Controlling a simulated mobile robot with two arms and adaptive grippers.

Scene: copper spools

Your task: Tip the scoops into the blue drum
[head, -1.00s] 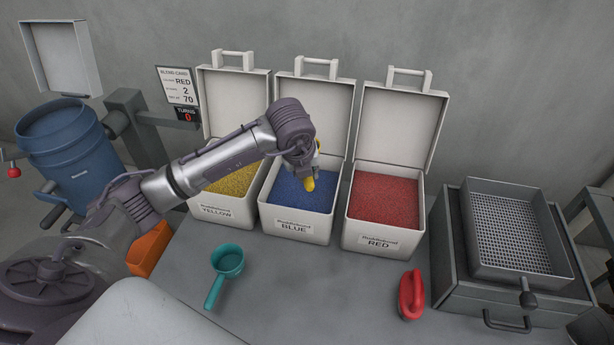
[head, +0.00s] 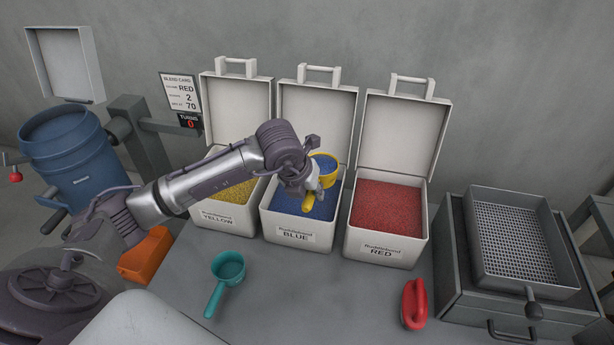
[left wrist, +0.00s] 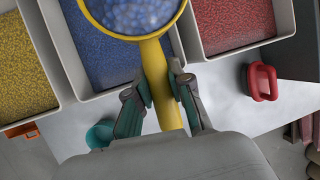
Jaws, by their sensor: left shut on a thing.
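My left gripper (head: 314,190) is shut on the handle of a yellow scoop (head: 325,166). The scoop is filled with blue granules and is held above the blue bin (head: 275,222). In the left wrist view the gripper (left wrist: 160,105) clamps the yellow handle, and the scoop's round bowl (left wrist: 152,35) shows blue pellets. The blue drum (head: 75,160) stands at the far left with its lid (head: 70,62) raised. A teal scoop (head: 228,268) lies empty on the table. My right gripper is not in view.
The yellow bin (head: 222,215) and red bin (head: 385,247) stand open either side of the blue bin. A red-handled tool (head: 413,303) lies front right, beside a sieve box (head: 450,258). A blend card (head: 179,89) reads RED, 2, 70. An orange container (head: 143,256) is below the drum.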

